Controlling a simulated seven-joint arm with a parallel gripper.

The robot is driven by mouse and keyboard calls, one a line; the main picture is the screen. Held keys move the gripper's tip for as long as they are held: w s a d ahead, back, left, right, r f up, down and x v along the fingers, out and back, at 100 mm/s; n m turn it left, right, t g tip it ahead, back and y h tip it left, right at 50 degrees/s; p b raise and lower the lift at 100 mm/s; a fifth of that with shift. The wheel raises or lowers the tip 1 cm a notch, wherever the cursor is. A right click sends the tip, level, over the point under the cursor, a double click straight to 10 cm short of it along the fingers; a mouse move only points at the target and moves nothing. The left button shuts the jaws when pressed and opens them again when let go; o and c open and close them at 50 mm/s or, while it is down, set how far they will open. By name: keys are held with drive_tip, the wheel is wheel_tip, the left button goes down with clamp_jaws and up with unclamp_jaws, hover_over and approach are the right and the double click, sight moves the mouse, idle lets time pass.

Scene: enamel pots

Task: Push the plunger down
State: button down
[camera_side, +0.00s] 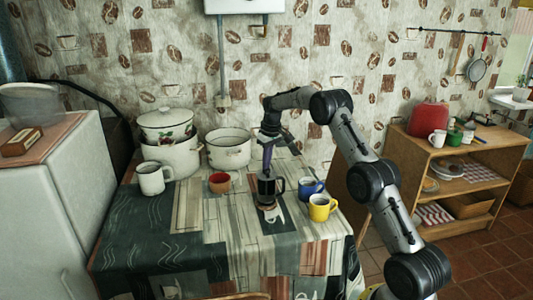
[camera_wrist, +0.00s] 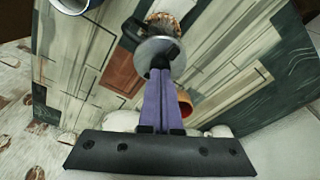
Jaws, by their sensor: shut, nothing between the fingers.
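A dark French press (camera_side: 264,190) with a black handle stands upright on the table, below my gripper (camera_side: 267,173). In the wrist view its grey round lid (camera_wrist: 150,50) shows just past the fingertips, with the dark plunger knob (camera_wrist: 160,63) at its middle. My gripper (camera_wrist: 160,72) has purple fingers, closed together and empty, pointing down at the knob. The tips are at or very near the knob; I cannot tell whether they touch. The plunger rod is hidden, so its height is unclear.
A blue mug (camera_side: 311,188) and a yellow mug (camera_side: 321,208) stand right of the press. A red-brown bowl (camera_side: 219,183), a white mug (camera_side: 152,180) and white enamel pots (camera_side: 228,150) stand left and behind. The table front (camera_side: 170,238) is clear.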

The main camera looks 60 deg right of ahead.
drive_tip(key=shift+f, duration=0.2)
wheel_tip(320, 180, up, 8)
idle(0.7)
drive_tip(key=shift+r, duration=0.1)
